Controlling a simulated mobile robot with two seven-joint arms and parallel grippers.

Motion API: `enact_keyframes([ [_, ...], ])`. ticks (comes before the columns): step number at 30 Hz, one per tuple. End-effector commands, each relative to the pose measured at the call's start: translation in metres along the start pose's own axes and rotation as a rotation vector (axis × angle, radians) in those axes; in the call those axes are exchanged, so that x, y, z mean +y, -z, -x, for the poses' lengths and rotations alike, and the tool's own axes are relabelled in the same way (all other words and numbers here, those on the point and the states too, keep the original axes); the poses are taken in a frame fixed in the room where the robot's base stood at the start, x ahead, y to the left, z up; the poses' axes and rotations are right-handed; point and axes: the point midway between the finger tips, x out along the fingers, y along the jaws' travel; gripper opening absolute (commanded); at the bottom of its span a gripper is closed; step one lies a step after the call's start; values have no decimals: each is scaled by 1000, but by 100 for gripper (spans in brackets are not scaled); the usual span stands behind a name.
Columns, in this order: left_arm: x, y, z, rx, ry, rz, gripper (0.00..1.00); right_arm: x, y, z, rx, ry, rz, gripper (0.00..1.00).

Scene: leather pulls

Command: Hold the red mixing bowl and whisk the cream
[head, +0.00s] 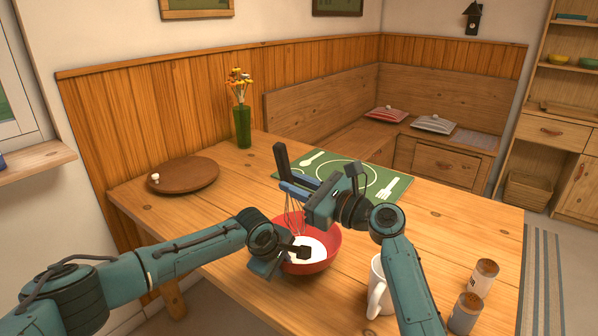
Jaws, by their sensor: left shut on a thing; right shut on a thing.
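The red mixing bowl (328,257) stands on the wooden table with white cream (316,242) inside. My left gripper (285,260) is shut on the bowl's near-left rim, and its fingers hide part of that side. The whisk (293,218) has a blue handle and thin wire loops. My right gripper (304,192) is above the bowl and shut on the whisk's handle. The wires point down into the bowl's left side; whether their tip touches the cream is hard to tell.
Two shakers (484,276) (464,314) are at the right front. A green placemat (385,181), round wooden board (184,175) and flower vase (242,127) lie farther back.

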Motion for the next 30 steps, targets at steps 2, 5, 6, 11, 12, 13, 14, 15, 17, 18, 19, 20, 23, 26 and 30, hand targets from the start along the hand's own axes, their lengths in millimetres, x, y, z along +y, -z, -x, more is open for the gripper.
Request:
enact_keyframes([
  [2,0,0,0,0,-1,1,0,1,9,0,2,0,-2,0],
  [5,0,0,0,0,-1,1,0,1,19,1,2,0,-3,0],
  [6,0,0,0,0,-1,1,0,1,23,1,2,0,-2,0],
  [11,0,0,0,0,-1,1,0,1,38,2,1,0,-2,0],
  [12,0,0,0,0,-1,1,0,1,43,3,2,0,-3,0],
  [13,0,0,0,0,-1,1,0,1,46,3,2,0,-2,0],
  [14,0,0,0,0,-1,1,0,1,49,3,2,0,-3,0],
  [15,0,0,0,0,-1,1,0,1,53,4,1,0,-2,0],
  [17,0,0,0,0,-1,1,0,1,58,4,2,0,-2,0],
  [18,0,0,0,0,-1,1,0,1,62,4,2,-1,-3,0],
  [19,0,0,0,0,-1,1,0,1,65,4,1,-1,-2,0],
  [20,0,0,0,0,-1,1,0,1,67,4,1,-1,-1,0],
  [23,0,0,0,0,-1,1,0,1,74,5,1,-1,-1,0],
  [26,0,0,0,0,-1,1,0,1,79,6,0,-1,0,0],
  [30,0,0,0,0,-1,1,0,1,82,6,0,-1,1,0],
])
